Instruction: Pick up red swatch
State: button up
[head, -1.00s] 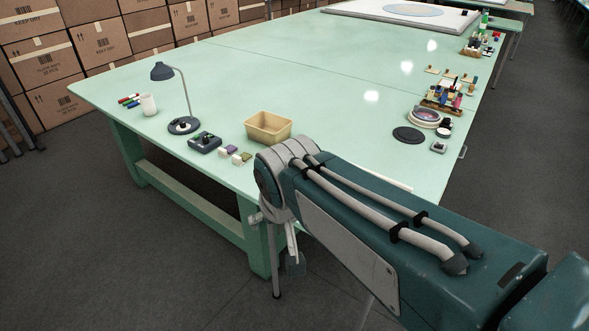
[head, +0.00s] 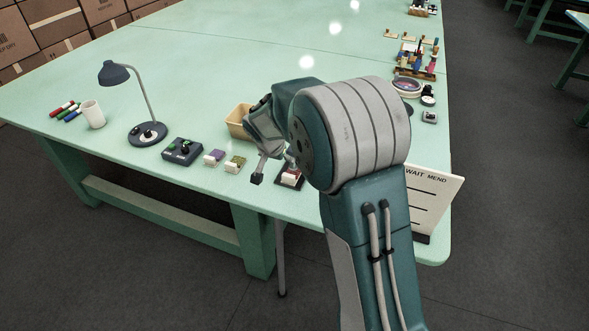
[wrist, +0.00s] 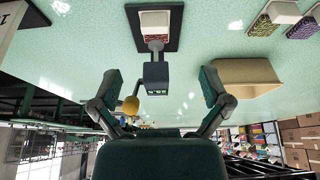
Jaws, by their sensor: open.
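The red swatch (head: 291,176) lies with a white block on a dark base near the table's front edge, partly behind my arm. In the wrist view the red swatch (wrist: 155,37) shows at the top, red and speckled beside the white block, on the dark base (wrist: 173,42). My gripper (head: 272,166) is just left of it in the head view, largely hidden by my arm. In the wrist view my gripper (wrist: 160,80) has its fingers wide apart, nothing held. A dark box on a grey stem shows between them; I cannot tell what it is.
A purple swatch (head: 214,157) and a green swatch (head: 235,164) lie to the left. A tan bin (head: 238,122) stands behind. A control box (head: 182,152), lamp (head: 147,133) and cup (head: 93,114) are further left. A sign (head: 436,190) stands at right.

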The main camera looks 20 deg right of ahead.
send_over(287, 177)
jog(key=s, duration=0.1)
notch_tip(287, 177, down, 5)
jog(key=shift+s+f, duration=0.1)
jog(key=shift+a+f, duration=0.25)
jog(key=shift+f, duration=0.3)
jog(key=x, duration=0.4)
jog(key=shift+a+f, duration=0.25)
jog(key=shift+a, duration=0.05)
jog(key=shift+d+f, duration=0.1)
jog(key=shift+d, duration=0.35)
jog(key=shift+a, duration=0.2)
jog(key=c, duration=0.8)
jog(key=shift+a, duration=0.2)
jog(key=shift+c, duration=0.9)
